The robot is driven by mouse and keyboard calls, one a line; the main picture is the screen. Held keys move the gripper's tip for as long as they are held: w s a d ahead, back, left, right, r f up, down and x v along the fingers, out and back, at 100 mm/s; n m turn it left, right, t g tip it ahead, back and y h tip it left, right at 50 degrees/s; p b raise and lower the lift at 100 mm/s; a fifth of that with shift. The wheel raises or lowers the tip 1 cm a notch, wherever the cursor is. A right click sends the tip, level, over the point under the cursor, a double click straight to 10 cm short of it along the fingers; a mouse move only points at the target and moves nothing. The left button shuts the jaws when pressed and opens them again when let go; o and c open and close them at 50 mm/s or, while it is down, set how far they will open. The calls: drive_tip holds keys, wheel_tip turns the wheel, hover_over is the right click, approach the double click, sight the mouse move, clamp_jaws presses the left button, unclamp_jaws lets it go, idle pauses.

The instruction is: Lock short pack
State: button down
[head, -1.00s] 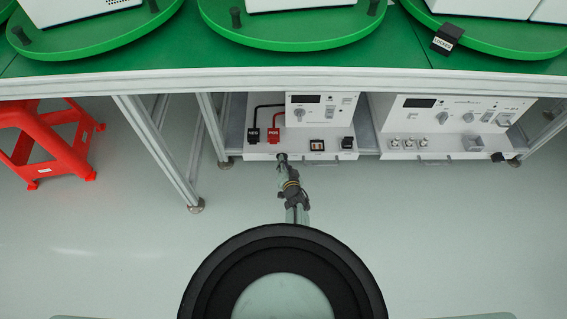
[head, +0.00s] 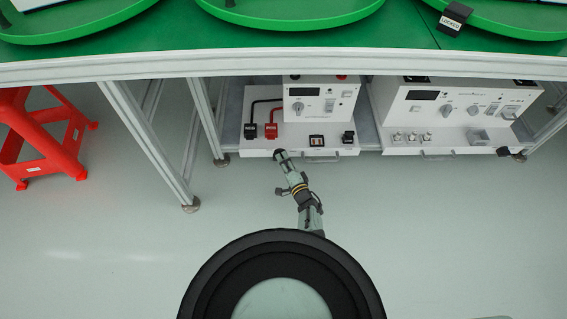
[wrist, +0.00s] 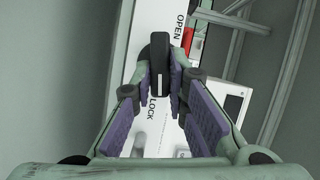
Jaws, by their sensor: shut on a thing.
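A black lever (wrist: 160,66) stands on a white panel (wrist: 152,120) printed OPEN and LOCK in the wrist view. My gripper (wrist: 161,84) is shut on this lever, with purple pads on both sides of it. The lever lies between the two words, and its base is partly hidden by my fingers. In the head view my gripper (head: 280,155) is at the front edge of the left white unit (head: 262,147), under the bench. The lever is too small to make out there.
Black (head: 250,130) and red (head: 271,131) plugs sit on the left unit. A second white unit (head: 400,118) stands to its right. Bench legs (head: 150,140) and a red stool (head: 40,140) are at left. Green turntables (head: 290,18) are above. The floor in front is clear.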

drive_tip(key=shift+f+m+t+y+b, duration=0.2)
drive_tip(key=shift+m+t+y+b, duration=0.1)
drive_tip(key=shift+m+b, duration=0.55)
drive_tip(key=c, duration=1.6)
unclamp_jaws()
drive_tip(key=shift+r, duration=0.1)
